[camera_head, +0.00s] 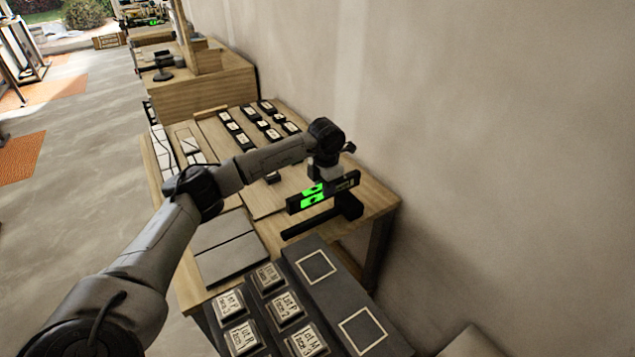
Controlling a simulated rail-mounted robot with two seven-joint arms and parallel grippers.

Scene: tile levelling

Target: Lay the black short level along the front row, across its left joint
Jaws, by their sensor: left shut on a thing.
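My left gripper (325,172) is shut on the black level (345,183), gripping it from above near its middle. The level has a bright green display on its left part and runs from lower left to upper right in the picture. It is above a black bar-like rest (346,207) at the right side of the wooden table; I cannot tell whether they touch. Large grey tiles (228,258) lie side by side at the table's near left, with a joint between them. White tiles (165,150) lie along the table's left edge. My right gripper is not in view.
A dark tray (255,326) with several labelled square blocks stands nearest, beside a dark board (337,293) with two outlined squares. Several small black labelled pieces (262,124) lie at the table's (378,205) far end. A wall (480,150) closes the right side.

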